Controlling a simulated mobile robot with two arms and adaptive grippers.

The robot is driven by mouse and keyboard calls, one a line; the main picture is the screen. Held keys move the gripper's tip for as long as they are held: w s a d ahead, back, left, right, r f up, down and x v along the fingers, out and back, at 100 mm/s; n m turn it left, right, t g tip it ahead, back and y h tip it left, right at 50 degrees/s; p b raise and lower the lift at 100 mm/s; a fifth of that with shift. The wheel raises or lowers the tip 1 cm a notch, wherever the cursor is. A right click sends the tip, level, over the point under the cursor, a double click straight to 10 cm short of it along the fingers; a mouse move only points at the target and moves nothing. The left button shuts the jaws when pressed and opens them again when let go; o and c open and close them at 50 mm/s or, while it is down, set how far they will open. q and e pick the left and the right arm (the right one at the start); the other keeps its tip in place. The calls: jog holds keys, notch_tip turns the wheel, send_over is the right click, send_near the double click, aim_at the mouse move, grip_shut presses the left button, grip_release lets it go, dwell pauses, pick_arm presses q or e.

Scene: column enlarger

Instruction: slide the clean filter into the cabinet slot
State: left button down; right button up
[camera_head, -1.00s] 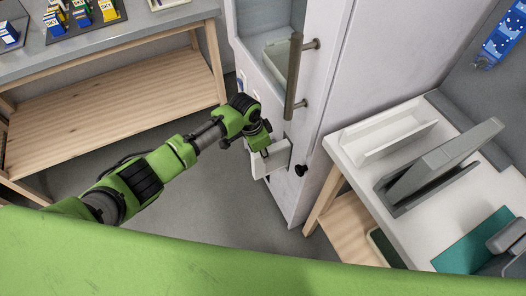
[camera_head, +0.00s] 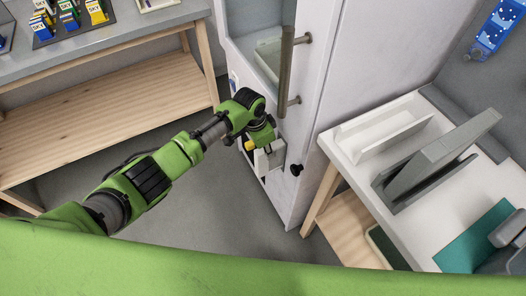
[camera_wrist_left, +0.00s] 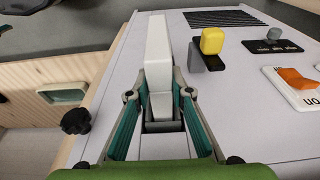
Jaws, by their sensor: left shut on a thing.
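The white filter (camera_wrist_left: 158,55) is a slim, pale block held upright between the teal-padded fingers of my left gripper (camera_wrist_left: 161,98). My left gripper (camera_head: 266,150) is shut on it at the lower front of the tall white cabinet (camera_head: 309,125). In the head view the gripper hides much of the filter. My right gripper is not in view.
The cabinet face carries a black knob (camera_wrist_left: 76,121), a yellow-capped lever (camera_wrist_left: 211,42), an orange switch (camera_wrist_left: 297,79) and a vent (camera_wrist_left: 224,18). A long handle (camera_head: 286,60) juts out above my gripper. A white table (camera_head: 405,200) stands at right, a wooden bench (camera_head: 110,110) at left.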

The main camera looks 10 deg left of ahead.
pick_arm(q)
jog(key=shift+w+d, duration=0.15)
jog(key=shift+d, duration=0.1)
jog(key=shift+f, duration=0.1)
dwell(0.4)
jog(key=c, duration=1.7)
grip_release()
jog(key=o, duration=1.7)
